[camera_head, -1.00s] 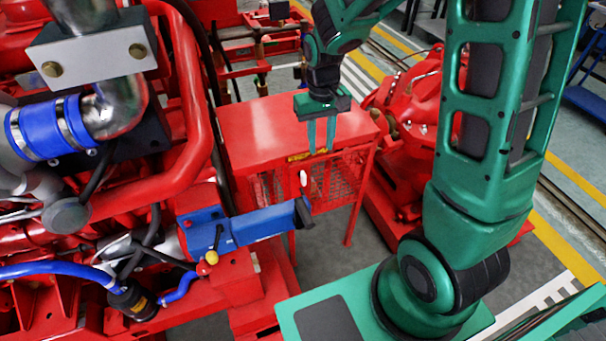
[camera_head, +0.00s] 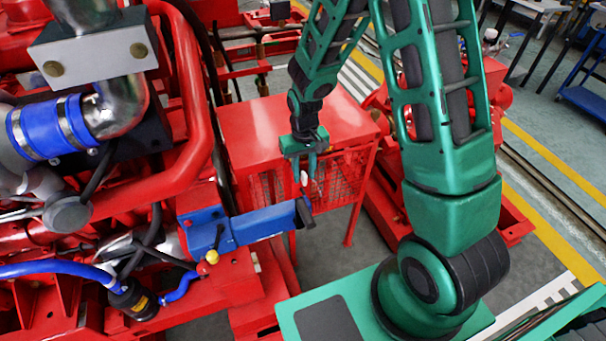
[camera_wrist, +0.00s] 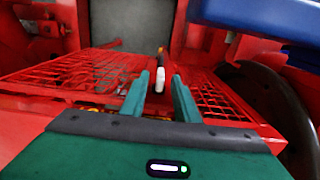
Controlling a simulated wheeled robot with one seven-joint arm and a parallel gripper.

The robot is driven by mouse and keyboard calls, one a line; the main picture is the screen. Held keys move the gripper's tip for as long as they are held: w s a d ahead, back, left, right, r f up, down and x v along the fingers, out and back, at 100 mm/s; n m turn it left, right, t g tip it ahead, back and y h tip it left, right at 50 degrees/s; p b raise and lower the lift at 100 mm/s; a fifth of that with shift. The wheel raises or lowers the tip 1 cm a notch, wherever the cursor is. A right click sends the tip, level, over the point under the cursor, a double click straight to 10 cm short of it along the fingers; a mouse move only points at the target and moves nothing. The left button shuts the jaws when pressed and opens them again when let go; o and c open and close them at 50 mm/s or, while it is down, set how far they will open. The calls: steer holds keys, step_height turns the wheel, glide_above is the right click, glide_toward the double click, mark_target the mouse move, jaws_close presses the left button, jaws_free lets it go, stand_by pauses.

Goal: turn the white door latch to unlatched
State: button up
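The white door latch (camera_head: 304,178) is a small white knob on the front of the red mesh-sided cabinet (camera_head: 262,122). In the wrist view the white latch (camera_wrist: 160,78) shows between and just beyond my two green fingertips, with an orange and dark part behind it. My gripper (camera_head: 307,178) is at the cabinet's front, close to the latch. In the wrist view my gripper (camera_wrist: 162,82) is open, with one finger on each side of the latch. I cannot tell whether either finger touches it.
A blue box-shaped arm (camera_head: 265,222) with a dark end juts out just below the latch; its blue body also shows at the wrist view's upper right (camera_wrist: 270,22). Red engine pipework (camera_head: 185,150) fills the left. A red machine (camera_head: 490,95) stands at right. Grey floor (camera_head: 320,245) is open in front.

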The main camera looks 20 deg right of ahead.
steer(key=shift+f, duration=0.5)
jaws_close()
steer(key=shift+a+h, duration=0.35)
steer(key=shift+h, duration=0.95)
steer(key=shift+a+f+h, duration=0.1)
steer(key=shift+h, duration=1.05)
steer(key=shift+a+f+h, duration=0.1)
steer(key=shift+h, duration=1.05)
